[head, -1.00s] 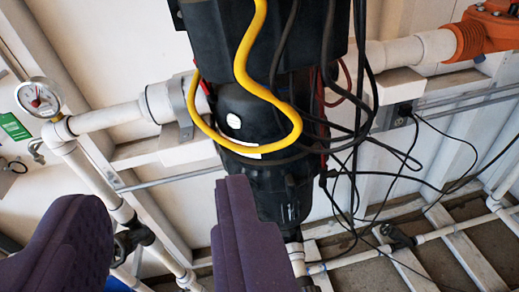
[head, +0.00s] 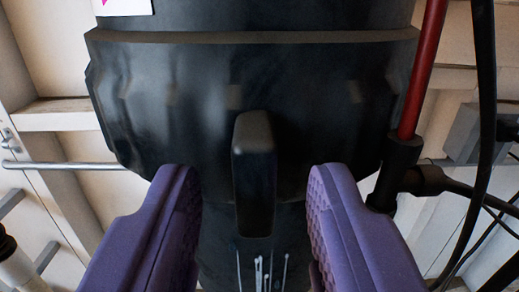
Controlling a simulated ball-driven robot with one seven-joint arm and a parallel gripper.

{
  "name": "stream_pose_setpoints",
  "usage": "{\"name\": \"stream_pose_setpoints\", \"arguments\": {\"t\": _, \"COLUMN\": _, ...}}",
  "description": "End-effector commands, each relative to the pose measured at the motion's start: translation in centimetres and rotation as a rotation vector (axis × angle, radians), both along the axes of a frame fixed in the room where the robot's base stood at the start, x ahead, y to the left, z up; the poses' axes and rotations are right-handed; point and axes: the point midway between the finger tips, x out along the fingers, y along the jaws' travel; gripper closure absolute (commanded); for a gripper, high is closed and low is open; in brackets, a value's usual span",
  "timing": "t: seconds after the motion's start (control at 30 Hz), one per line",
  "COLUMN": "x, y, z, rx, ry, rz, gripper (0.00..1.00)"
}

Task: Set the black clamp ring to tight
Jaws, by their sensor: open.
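The black clamp ring (head: 330,105) fills the upper middle of the head view, a wide faceted collar around the dark reactor body. A black upright lug (head: 254,175) stands out from the ring's front and hangs below its lower edge. My gripper (head: 254,205) is open, its two purple padded fingers on either side of the lug. Gaps show between the lug and both fingers, so neither appears to touch it. The lug's depth relative to the fingertips is hard to tell.
A red rod (head: 421,75) with a black fitting stands close to the right finger. Black cables (head: 484,140) hang at the far right. A thin metal rail (head: 65,165) runs behind at left. The lower black body (head: 255,262) continues beneath the ring.

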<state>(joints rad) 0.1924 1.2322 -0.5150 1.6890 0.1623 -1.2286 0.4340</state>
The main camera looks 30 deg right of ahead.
Motion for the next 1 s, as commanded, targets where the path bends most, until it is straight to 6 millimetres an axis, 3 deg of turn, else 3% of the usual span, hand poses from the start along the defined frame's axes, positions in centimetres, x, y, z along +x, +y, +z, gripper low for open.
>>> {"name": "stream_pose_setpoints", "arguments": {"t": 0.33, "x": 0.7, "y": -0.4, "z": 0.1, "rx": 0.001, "ry": 0.001, "rz": 0.000, "gripper": 0.60}}
{"name": "stream_pose_setpoints", "arguments": {"t": 0.5, "x": 0.7, "y": -0.4, "z": 0.1, "rx": 0.001, "ry": 0.001, "rz": 0.000, "gripper": 0.99}}
{"name": "stream_pose_setpoints", "arguments": {"t": 0.53, "x": 0.7, "y": -0.4, "z": 0.1, "rx": 0.001, "ry": 0.001, "rz": 0.000, "gripper": 1.00}}
{"name": "stream_pose_setpoints", "arguments": {"t": 0.77, "x": 0.5, "y": -0.6, "z": 0.0, "rx": 0.000, "ry": 0.000, "rz": -0.001, "gripper": 1.00}}
{"name": "stream_pose_setpoints", "arguments": {"t": 1.0, "x": -1.1, "y": -4.4, "z": -0.3, "rx": -0.001, "ry": -0.002, "rz": -0.010, "gripper": 1.00}}
